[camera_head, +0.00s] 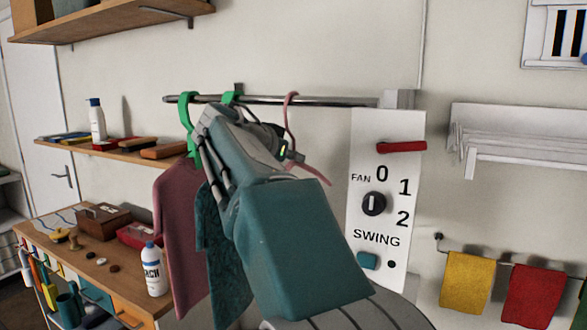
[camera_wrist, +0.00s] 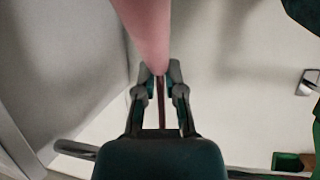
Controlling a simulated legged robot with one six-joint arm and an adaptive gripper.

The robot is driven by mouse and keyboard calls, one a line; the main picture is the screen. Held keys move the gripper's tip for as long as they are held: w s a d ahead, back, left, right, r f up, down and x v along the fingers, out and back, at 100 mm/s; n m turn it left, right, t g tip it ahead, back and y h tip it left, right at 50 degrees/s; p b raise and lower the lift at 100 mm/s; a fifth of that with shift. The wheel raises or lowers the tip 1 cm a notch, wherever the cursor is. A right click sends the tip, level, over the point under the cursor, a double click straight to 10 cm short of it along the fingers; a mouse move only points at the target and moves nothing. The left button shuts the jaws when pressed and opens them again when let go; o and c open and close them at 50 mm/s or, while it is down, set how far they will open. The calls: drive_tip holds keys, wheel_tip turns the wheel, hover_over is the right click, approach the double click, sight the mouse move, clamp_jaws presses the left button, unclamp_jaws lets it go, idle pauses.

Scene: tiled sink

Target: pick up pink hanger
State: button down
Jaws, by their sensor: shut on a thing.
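The pink hanger (camera_head: 291,104) has its hook over the metal rail, and one slim arm slopes down to the right. The rest of it is hidden behind my arm. My gripper (camera_head: 283,143) is at the hanger just below the hook, largely covered by my own arm in the head view. In the wrist view, my gripper (camera_wrist: 160,78) has its fingers closed on the pink hanger (camera_wrist: 150,30), which shows large between and beyond the fingertips.
The metal rail (camera_head: 330,101) runs across the wall to a bracket. Green hangers (camera_head: 187,120) with a pink garment (camera_head: 178,220) and a teal garment (camera_head: 215,265) hang at left. A fan switch panel (camera_head: 385,190) is at right. A wooden shelf (camera_head: 125,152) is at left.

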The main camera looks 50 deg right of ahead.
drive_tip(key=shift+r, duration=0.15)
drive_tip(key=shift+r, duration=0.6)
drive_tip(key=s+a+r, duration=0.7)
drive_tip(key=s+r, duration=0.4)
drive_tip(key=s, duration=0.1)
drive_tip(key=shift+a+r, duration=0.3)
drive_tip(key=shift+a, duration=0.05)
drive_tip(key=shift+d, duration=0.1)
